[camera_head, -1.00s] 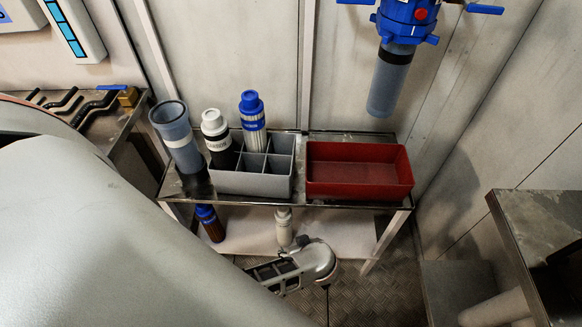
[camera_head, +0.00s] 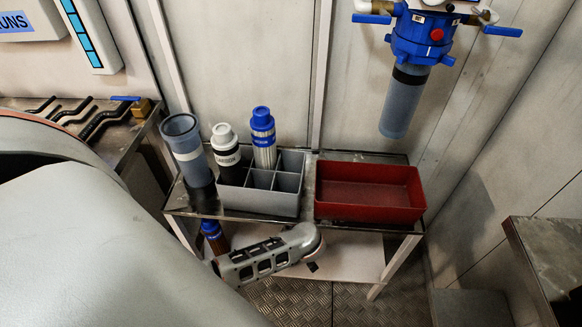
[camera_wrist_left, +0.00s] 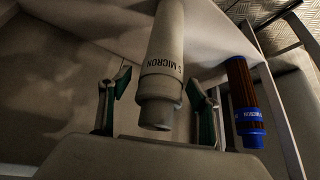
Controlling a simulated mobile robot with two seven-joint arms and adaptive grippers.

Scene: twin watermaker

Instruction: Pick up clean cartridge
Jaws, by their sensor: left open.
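In the left wrist view, a pale grey cartridge (camera_wrist_left: 166,35) marked "5 MICRON" lies between the two fingers of my left gripper (camera_wrist_left: 158,80). The fingers are spread, with a visible gap on each side of it. A brown cartridge with a blue cap (camera_wrist_left: 243,100) is to its right; it also shows on the lower shelf in the head view (camera_head: 214,236). In the head view my arm covers the pale cartridge. A blue-capped silver cartridge (camera_head: 264,140) and a white-capped black cartridge marked "CARBON" (camera_head: 226,150) stand in the grey divided box (camera_head: 262,203).
A red tray (camera_head: 370,212) and an open blue-grey housing (camera_head: 186,145) stand on the upper shelf. A blue filter head with its housing (camera_head: 405,100) hangs on the wall at the right. A metal bench (camera_head: 550,255) is at the right.

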